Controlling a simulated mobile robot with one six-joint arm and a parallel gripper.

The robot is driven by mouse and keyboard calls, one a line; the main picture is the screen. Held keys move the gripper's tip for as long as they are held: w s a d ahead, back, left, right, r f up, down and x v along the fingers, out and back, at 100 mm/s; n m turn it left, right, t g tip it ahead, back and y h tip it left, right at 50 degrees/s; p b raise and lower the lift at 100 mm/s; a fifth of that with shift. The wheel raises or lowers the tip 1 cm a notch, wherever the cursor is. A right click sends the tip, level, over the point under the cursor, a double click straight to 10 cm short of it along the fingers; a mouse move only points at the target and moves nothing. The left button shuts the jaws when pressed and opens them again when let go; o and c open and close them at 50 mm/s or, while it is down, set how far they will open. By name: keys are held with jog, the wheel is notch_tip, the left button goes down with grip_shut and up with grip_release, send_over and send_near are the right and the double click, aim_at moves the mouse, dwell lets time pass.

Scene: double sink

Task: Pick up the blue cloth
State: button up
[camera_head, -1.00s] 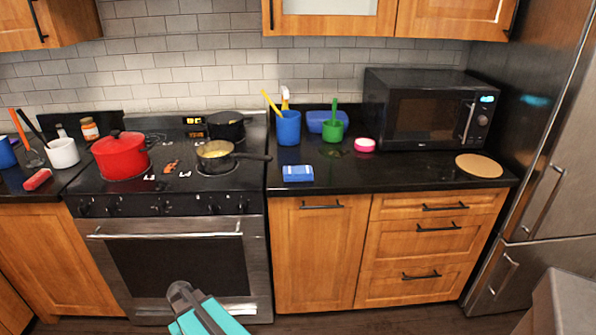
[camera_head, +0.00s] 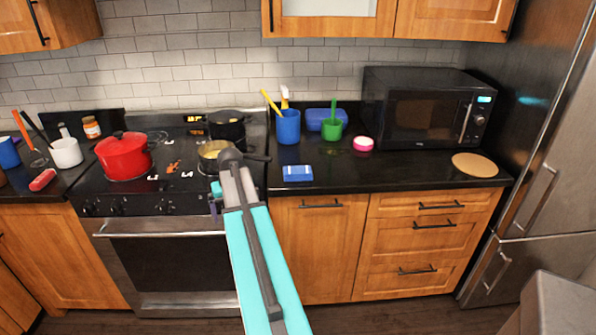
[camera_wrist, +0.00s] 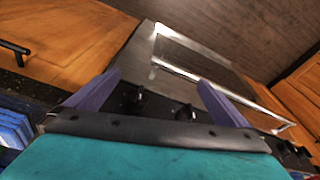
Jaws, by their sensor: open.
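The blue cloth (camera_head: 298,173) lies folded, with a pale band, near the front edge of the black counter, right of the stove. Blue folded layers, which look like the same cloth (camera_wrist: 14,132), show at the left edge of the wrist view. My gripper (camera_wrist: 158,92) is open, with two purple fingers spread and nothing between them. In the head view my arm hides most of my gripper; a bit of purple finger (camera_head: 214,206) shows by the stove front, left of the cloth and apart from it.
A pan (camera_head: 214,155) and a red pot (camera_head: 124,156) stand on the stove. A blue cup (camera_head: 288,127), a green cup (camera_head: 331,130) and a pink-rimmed round item (camera_head: 363,144) stand behind the cloth. A microwave (camera_head: 425,108) is at right.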

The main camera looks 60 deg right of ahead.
jog(key=s+d+r+m+h, duration=0.1)
jog(key=s+d+r, duration=0.5)
jog(key=d+r, duration=0.4)
jog(key=s+d+r+m+h, duration=0.1)
jog(key=s+d+r+m, duration=0.1)
jog(key=s+d+r, duration=0.5)
jog(key=d+r+p, duration=0.1)
jog(key=d+r, duration=0.2)
jog(key=shift+r+t, duration=0.3)
jog(key=shift+f, duration=0.15)
jog(key=p, duration=0.2)
send_over(298, 170)
jog(key=s+a, duration=0.2)
jog(key=a, duration=0.1)
jog(key=shift+w+d+f, duration=0.1)
jog(key=shift+w+f, duration=0.05)
jog(key=shift+f, duration=1.8)
jog(key=shift+w+d+f, duration=0.1)
jog(key=shift+f, duration=1.8)
jog(key=shift+d+f, duration=0.1)
jog(key=shift+p+x, duration=0.55)
jog(key=shift+x, duration=0.4)
jog(key=shift+p+x, duration=0.45)
jog(key=shift+x, duration=1.1)
jog(key=shift+d, duration=0.2)
